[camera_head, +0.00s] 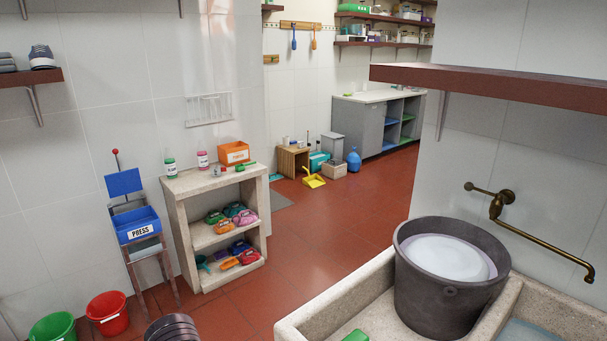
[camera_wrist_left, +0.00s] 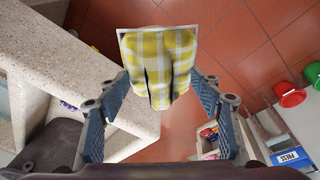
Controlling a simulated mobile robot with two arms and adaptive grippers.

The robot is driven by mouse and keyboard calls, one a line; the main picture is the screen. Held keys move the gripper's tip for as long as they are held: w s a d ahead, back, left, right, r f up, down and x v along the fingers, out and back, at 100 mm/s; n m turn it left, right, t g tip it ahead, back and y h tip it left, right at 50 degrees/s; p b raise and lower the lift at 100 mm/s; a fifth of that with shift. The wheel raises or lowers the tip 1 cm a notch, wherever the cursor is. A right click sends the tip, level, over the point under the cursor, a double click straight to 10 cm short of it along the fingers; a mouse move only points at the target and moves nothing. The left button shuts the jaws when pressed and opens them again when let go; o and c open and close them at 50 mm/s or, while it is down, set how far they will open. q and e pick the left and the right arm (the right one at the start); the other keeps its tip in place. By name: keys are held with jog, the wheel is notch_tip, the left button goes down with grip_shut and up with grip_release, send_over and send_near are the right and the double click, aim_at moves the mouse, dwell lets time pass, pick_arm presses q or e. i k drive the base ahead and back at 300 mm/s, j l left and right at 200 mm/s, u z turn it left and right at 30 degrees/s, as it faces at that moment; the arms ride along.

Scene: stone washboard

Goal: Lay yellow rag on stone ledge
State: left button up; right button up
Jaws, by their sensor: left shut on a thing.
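The yellow and white checked rag (camera_wrist_left: 158,65) hangs in folds in the left wrist view. My left gripper (camera_wrist_left: 160,90) is shut on it, with a blue-padded finger on each side. A speckled stone ledge (camera_wrist_left: 85,65) lies to the left of the rag in that view; the rag is apart from it, with red floor behind it. In the head view, the pale stone rim of the washboard basin (camera_head: 315,313) is at the lower right. The rag and my left gripper do not show in the head view. My right gripper is in neither view.
A dark bucket of pale liquid (camera_head: 447,285) stands at the basin, below a brass tap (camera_head: 500,205). A blue PRESS stand (camera_head: 138,225) and red (camera_head: 108,313) and green (camera_head: 53,328) buckets stand left.

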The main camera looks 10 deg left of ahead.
aim_at(187, 183)
jog(key=i+j, duration=0.4)
jog(key=j, duration=0.2)
jog(key=i+j+u, duration=0.1)
jog(key=i+j, duration=0.25)
jog(key=j, duration=0.25)
jog(key=i+j+u, duration=0.1)
jog(key=i+j, duration=0.3)
jog(key=j, duration=0.15)
jog(key=i+j, duration=0.25)
jog(key=i, duration=0.15)
jog(key=i+j+u, duration=0.1)
jog(key=i, duration=0.35)
jog(key=i+j, duration=0.3)
jog(key=i+j+u, duration=0.1)
jog(key=i, duration=0.45)
jog(key=j, duration=0.1)
